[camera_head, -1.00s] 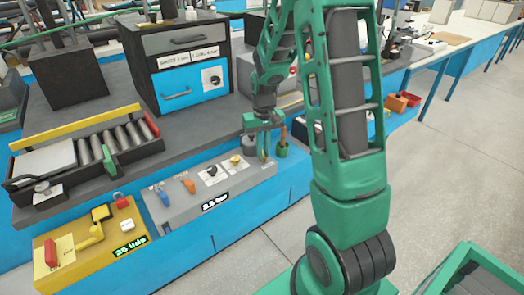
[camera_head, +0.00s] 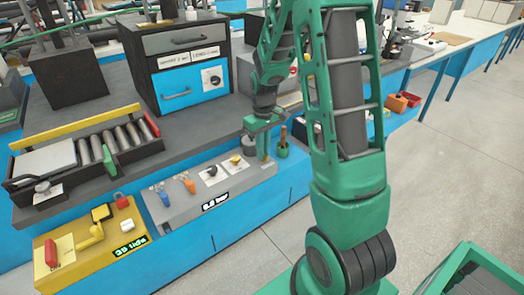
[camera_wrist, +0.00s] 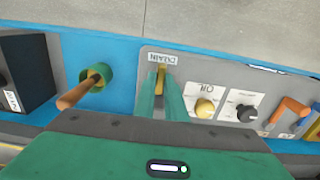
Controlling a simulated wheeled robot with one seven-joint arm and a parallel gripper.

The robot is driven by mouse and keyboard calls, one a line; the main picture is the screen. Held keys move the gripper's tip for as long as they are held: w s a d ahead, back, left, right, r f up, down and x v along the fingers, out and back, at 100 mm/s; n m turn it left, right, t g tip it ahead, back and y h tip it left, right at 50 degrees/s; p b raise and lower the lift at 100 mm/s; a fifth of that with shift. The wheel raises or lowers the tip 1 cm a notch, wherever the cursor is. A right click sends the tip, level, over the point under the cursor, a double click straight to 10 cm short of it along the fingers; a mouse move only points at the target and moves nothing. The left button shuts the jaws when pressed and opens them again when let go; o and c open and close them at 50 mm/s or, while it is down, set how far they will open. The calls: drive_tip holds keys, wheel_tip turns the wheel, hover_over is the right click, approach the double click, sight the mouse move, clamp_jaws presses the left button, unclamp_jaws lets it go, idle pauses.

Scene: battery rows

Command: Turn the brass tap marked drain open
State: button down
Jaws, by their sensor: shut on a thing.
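The brass tap (camera_wrist: 160,77) is on the grey panel, just by an upside-down DRAIN label (camera_wrist: 162,58) in the wrist view. My gripper (camera_wrist: 160,90) has its two green fingers on either side of the tap's handle and is shut on it. The fingers cover part of the handle, so its exact angle is hard to read. In the head view my gripper (camera_head: 264,155) points down at the right end of the grey panel (camera_head: 215,190), and the tap is hidden there.
A brass-coloured knob (camera_wrist: 205,108), a black knob (camera_wrist: 246,113) and an orange handle (camera_wrist: 287,111) sit beside the tap. On its other side, close by, a green cup (camera_wrist: 97,76) holds a tool with a wooden handle (camera_wrist: 78,95) sticking up. The floor in front is clear.

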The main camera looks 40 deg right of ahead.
drive_tip(key=shift+w+r, duration=0.1)
drive_tip(key=shift+w, duration=0.15)
drive_tip(key=c, duration=1.8)
unclamp_jaws()
drive_tip(key=shift+s, duration=0.1)
wheel_tip(320, 180, up, 11)
drive_tip(key=shift+f, duration=0.2)
